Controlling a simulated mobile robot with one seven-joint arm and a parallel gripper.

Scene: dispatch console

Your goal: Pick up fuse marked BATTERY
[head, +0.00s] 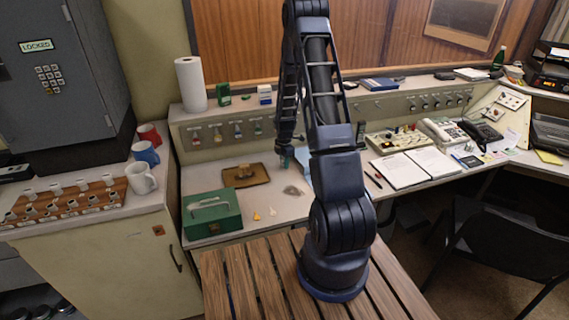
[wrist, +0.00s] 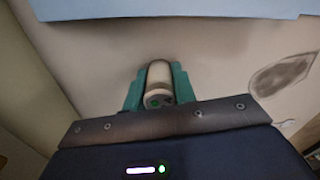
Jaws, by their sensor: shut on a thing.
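My gripper (head: 287,162) is low over the desk beneath the back panel in the head view. In the wrist view my gripper (wrist: 158,92) has its teal fingers on both sides of a cream cylindrical fuse (wrist: 159,76) and is shut on it. The fuse's near end is dark with a small green spot. I cannot read a BATTERY marking on it. In the head view the fuse is too small or hidden to make out. I cannot tell whether it touches the desk.
A brown tray (head: 232,182) and a green box (head: 211,218) lie left of the gripper. A light blue sheet (wrist: 160,8) is close by. Small orange (head: 256,216) and pale (head: 272,211) pieces lie on the desk. An open notebook (head: 390,171) is to the right.

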